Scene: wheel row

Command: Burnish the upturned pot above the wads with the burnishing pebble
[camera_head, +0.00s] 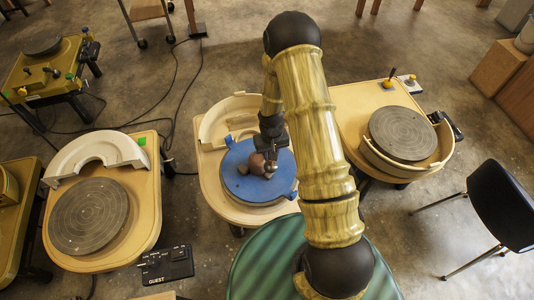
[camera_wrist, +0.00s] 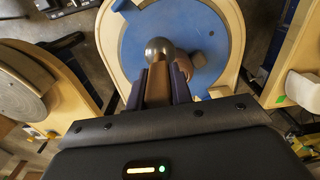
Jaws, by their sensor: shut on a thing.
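The reddish-brown upturned pot (camera_head: 258,161) sits on the blue disc (camera_head: 240,184) of the middle wheel. In the wrist view the pot (camera_wrist: 205,66) shows partly, right of my fingers. My gripper (camera_head: 268,141) is above the pot in the head view. In the wrist view my gripper (camera_wrist: 158,84) is shut on a brown handle, with the shiny grey burnishing pebble (camera_wrist: 160,48) at its end. The pebble appears beside the pot; I cannot tell whether they touch.
The middle wheel has a cream splash pan (camera_head: 212,128). Other wheels stand at left (camera_head: 88,216) and right (camera_head: 403,134). A black chair (camera_head: 501,204) is at far right, a black pedal box (camera_head: 166,265) lower left. A green striped round surface (camera_head: 265,262) is in front.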

